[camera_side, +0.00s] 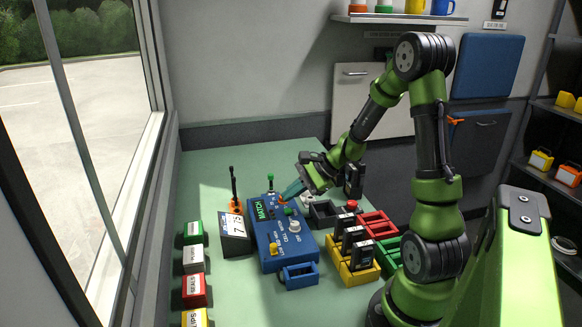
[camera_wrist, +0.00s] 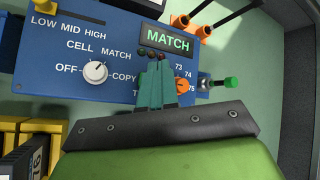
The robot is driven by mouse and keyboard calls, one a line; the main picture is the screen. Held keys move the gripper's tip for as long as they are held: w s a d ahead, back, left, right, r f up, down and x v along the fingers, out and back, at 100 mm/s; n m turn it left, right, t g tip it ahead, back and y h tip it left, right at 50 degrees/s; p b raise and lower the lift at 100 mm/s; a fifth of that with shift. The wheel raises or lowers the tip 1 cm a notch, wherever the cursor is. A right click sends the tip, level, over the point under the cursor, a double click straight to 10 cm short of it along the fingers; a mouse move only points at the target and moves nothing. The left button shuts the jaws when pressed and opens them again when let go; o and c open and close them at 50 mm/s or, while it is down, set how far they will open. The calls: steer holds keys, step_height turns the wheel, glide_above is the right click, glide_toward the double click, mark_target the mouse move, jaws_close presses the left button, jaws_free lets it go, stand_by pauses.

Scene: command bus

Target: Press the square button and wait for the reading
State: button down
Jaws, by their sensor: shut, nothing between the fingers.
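A blue control box (camera_side: 275,250) stands on the green bench; it also shows in the wrist view (camera_wrist: 45,55). Its display (camera_wrist: 167,38) reads MATCH in green letters. A white round knob (camera_wrist: 96,71) sits among the labels OFF, CELL, MATCH and COPY. My gripper (camera_side: 286,196) is shut and empty, its teal fingers angled down at the box's far end. In the wrist view the fingertips (camera_wrist: 155,64) are just below the small indicator lights (camera_wrist: 151,54). I cannot make out a square button; the fingers hide part of the panel. Contact is unclear.
An orange knob (camera_wrist: 182,87) and a green-tipped lever (camera_wrist: 230,82) are close right of the fingers. A black box with a white screen (camera_side: 234,225) stands left of the blue box. Yellow (camera_side: 358,275), red (camera_side: 377,224) and green (camera_side: 388,254) holders stand right. Labelled blocks (camera_side: 194,291) line the window side.

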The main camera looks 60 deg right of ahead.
mark_target(292, 211)
steer(key=shift+f, duration=0.7)
stand_by(1.6)
steer(key=shift+f, duration=0.4)
steer(key=shift+f, duration=0.35)
stand_by(0.5)
steer(key=shift+r, duration=0.8)
steer(key=shift+r, duration=2.5)
